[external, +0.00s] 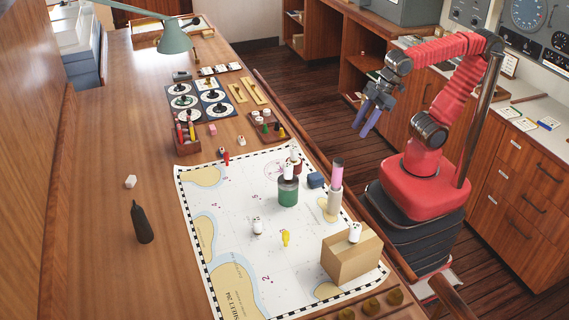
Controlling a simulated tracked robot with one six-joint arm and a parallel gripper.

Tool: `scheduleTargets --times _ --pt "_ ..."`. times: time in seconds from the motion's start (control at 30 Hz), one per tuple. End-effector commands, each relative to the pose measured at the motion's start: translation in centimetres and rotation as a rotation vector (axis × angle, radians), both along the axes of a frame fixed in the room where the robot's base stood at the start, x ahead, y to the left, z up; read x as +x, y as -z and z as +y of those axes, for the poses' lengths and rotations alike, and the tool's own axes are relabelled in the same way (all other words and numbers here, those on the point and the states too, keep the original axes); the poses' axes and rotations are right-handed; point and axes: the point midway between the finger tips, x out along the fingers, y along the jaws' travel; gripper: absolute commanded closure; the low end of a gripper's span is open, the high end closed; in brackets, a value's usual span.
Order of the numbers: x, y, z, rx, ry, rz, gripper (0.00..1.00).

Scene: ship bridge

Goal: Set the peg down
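My gripper (365,119) hangs in the air at the right side of the table, to the right of the chart. Its two blue fingers look apart, with nothing seen between them. Several peg-like things are in view, and I cannot tell which is the task's peg. A pink and purple peg (337,172) stands upright on a pale cylinder at the chart's right edge, below my gripper in the picture. A small red peg (226,158) stands near the chart's far edge. A small yellow peg-like piece (286,238) is on the chart's middle.
The chart (240,215) holds a green cylinder (288,191), white figures and a cardboard box (352,257). A dark bottle (142,222) stands at left. A wooden holder (187,141) and round discs (184,101) lie farther back. The table's left part is largely clear.

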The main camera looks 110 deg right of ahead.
Motion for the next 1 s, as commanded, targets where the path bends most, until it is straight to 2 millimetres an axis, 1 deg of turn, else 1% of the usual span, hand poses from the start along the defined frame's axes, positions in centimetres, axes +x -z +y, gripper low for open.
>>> scheduleTargets --times 0.03,0.1,0.2,0.3,1.0 --pt "-1.2 0.7 0.2 0.0 -0.007 -0.005 0.65" --pt "-2.4 1.6 0.4 0.0 -0.013 -0.009 0.65" --pt "-3.6 2.6 0.6 0.0 -0.019 -0.01 0.65" --pt "-4.1 3.1 0.7 -0.001 -0.022 -0.011 0.65" --pt "-4.1 3.1 0.7 -0.001 -0.022 -0.01 0.65"
